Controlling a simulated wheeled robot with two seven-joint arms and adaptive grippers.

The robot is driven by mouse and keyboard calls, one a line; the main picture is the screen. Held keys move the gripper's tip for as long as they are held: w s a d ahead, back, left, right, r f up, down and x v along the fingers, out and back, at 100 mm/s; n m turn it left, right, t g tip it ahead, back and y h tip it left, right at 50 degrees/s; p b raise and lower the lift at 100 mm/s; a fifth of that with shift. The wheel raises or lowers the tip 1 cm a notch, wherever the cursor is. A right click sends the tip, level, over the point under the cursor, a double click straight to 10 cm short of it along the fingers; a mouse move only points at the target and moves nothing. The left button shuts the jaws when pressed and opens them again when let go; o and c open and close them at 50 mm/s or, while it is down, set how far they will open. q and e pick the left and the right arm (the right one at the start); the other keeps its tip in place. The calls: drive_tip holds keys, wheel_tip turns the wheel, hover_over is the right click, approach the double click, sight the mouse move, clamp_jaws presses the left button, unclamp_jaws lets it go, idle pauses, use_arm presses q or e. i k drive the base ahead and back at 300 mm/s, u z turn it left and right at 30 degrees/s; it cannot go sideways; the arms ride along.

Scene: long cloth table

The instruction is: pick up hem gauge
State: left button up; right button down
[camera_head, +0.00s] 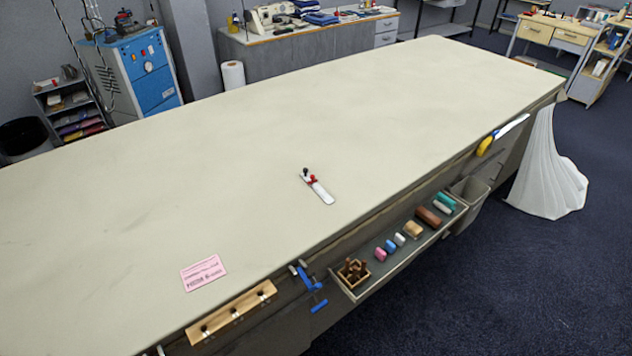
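The hem gauge (318,188) lies flat on the long cloth table (230,150), right of the picture's middle line and short of the table's near edge. It is a small white strip with a red slider and a dark knob towards its upper left end. Nothing touches or covers it. Neither of my grippers shows in the head view.
A pink card (203,273) lies on the table at the lower left. An open tray (408,258) with several spools hangs off the near edge, beside a blue clamp (312,288) and a wooden rack (231,312). A yellow-handled tool (485,145) sits at the right edge. The tabletop is otherwise clear.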

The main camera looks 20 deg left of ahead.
sight(316, 187)
drive_tip(key=z, duration=0.95)
drive_tip(key=i, duration=1.25)
drive_tip(key=u, duration=2.5)
